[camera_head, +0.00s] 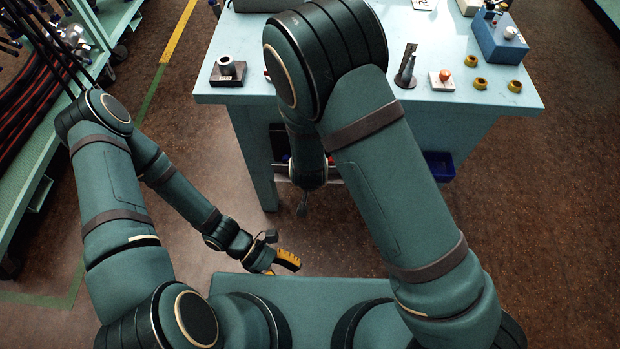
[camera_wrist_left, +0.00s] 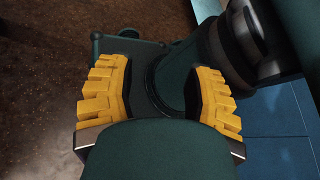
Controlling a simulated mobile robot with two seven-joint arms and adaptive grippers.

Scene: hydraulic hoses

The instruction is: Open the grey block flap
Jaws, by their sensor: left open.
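I cannot make out a grey block flap for certain in either view. A dark block with a grey cylinder (camera_head: 228,70) stands at the table's left front corner; no flap can be told on it. My left gripper (camera_head: 287,261) hangs low in front of the table, well apart from everything on it. In the left wrist view its yellow fingers (camera_wrist_left: 161,94) are spread with nothing held between them. My right arm rises across the middle and bends down in front of the table; its gripper is hidden.
The pale table (camera_head: 215,92) holds a blue box (camera_head: 497,38), several brass rings (camera_head: 481,84), a white block with an orange knob (camera_head: 442,80) and a dark upright fitting (camera_head: 406,70). My right arm covers its middle. A hose rack (camera_head: 45,165) stands left; open floor lies between.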

